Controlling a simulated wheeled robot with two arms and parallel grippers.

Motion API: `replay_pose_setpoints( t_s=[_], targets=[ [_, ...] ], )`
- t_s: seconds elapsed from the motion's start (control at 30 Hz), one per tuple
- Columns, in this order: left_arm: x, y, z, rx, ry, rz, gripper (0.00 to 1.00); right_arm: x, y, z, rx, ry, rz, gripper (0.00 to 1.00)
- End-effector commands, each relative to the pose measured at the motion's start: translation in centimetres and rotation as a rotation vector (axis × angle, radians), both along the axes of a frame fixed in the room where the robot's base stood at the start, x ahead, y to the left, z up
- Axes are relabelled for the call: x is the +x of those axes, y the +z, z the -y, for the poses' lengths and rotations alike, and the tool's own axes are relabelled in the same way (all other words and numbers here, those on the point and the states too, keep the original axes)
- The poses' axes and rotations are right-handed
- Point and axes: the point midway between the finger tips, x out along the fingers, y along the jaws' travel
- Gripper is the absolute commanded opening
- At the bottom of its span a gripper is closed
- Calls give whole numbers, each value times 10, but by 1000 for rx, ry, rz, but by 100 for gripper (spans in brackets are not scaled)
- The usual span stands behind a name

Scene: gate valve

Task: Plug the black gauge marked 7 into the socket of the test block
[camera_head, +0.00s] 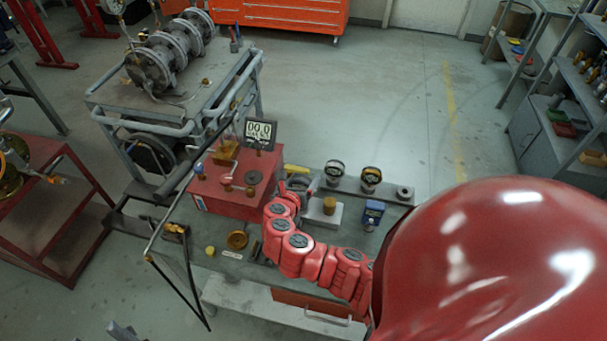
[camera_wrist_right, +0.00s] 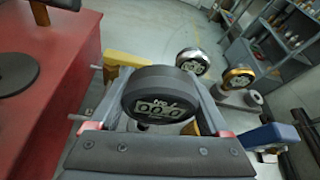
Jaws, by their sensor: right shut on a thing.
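My right gripper (camera_wrist_right: 150,118) is shut on a black round gauge (camera_wrist_right: 158,90), between its two grey fingers. The gauge's face shows a 00.0 display; its small number is too blurred to read surely. In the head view my right gripper (camera_head: 297,186) is beyond the red arm, just right of the red box (camera_head: 235,190), and mostly hides the gauge. A light grey block (camera_head: 322,216) with a brass fitting (camera_head: 329,204) stands right of it. I cannot tell where the test block's socket is. A grey part at the bottom left may be my left gripper (camera_head: 122,330).
A silver-rimmed gauge (camera_head: 334,171) and a gold-rimmed gauge (camera_head: 371,177) stand on a grey rail at the back of the bench. A blue device (camera_head: 373,213) stands at right. A black display (camera_head: 261,133) stands on the red box. My red arm covers the right side.

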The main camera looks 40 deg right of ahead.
Motion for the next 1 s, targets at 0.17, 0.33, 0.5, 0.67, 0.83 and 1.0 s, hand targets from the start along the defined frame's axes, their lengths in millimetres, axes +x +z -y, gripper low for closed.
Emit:
replay_pose_setpoints(
  t_s=[0.17,0.33,0.5,0.67,0.83,1.0],
  targets=[
    [0,-3,0,0,0,0,50,0,-5,0,-1,0,1,13],
    [0,-6,0,0,0,0,50,0,-9,0,-1,0,1,13],
    [0,-9,0,0,0,0,50,0,-13,0,-1,0,1,13],
    [0,-11,0,0,0,0,50,0,-17,0,-1,0,1,13],
    [0,-13,0,0,0,0,50,0,-22,0,-2,0,0,13],
    [0,-16,0,0,0,0,50,0,-26,0,-1,-1,-1,13]
  ],
)
